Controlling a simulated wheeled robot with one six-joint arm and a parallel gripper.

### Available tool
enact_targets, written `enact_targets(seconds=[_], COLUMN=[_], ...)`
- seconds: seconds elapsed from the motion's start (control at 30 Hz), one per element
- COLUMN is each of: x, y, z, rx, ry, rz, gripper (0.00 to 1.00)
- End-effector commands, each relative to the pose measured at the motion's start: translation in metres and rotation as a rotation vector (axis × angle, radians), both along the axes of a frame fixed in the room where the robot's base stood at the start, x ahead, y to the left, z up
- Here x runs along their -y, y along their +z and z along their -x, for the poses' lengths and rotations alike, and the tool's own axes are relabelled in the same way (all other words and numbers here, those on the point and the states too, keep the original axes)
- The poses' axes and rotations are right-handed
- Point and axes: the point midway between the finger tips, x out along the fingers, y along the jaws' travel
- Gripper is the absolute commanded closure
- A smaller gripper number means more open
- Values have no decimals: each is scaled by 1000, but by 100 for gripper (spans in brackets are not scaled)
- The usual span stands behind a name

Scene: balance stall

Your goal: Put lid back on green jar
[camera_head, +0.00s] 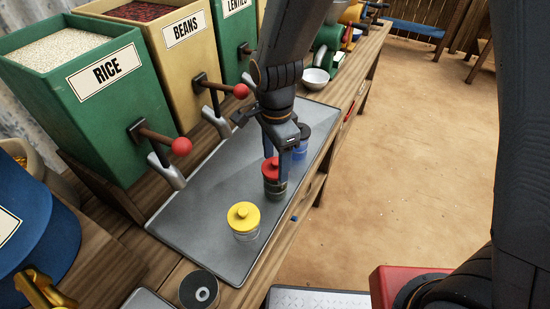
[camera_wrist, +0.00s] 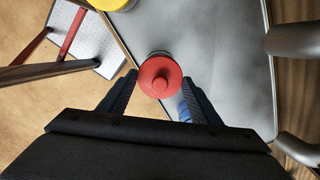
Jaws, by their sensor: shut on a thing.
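My gripper (camera_wrist: 160,80) points down over the metal tray, and its fingers are closed on the sides of a red lid (camera_wrist: 161,76) with a round knob. The red lid (camera_head: 271,164) also shows in the head view, at the top of a dark, greenish jar (camera_head: 274,189) that stands upright. I cannot tell whether the lid is seated on it or held just above. A jar with a yellow lid (camera_head: 243,216) stands in front on the tray. A blue jar (camera_head: 301,150) is behind my gripper, partly hidden; its blue also shows beside a finger in the wrist view (camera_wrist: 184,111).
The grey tray (camera_head: 190,225) lies on the wooden counter, with bare room left of the jars. Rice (camera_head: 107,72) and beans (camera_head: 187,28) dispensers with red-knobbed levers (camera_head: 181,146) line its left side. A white bowl (camera_head: 315,79) stands behind. A dark round thing (camera_head: 199,290) is in front.

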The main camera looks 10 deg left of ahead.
Motion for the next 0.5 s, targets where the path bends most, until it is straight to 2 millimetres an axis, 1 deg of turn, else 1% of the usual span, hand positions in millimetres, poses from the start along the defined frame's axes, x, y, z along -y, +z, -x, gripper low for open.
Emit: enact_targets(seconds=[0.4, 0.43, 0.5], x=[0, 0, 0], y=[0, 0, 0], z=[0, 0, 0], rx=[0, 0, 0], ry=[0, 0, 0], rz=[0, 0, 0], gripper=[63, 39, 27])
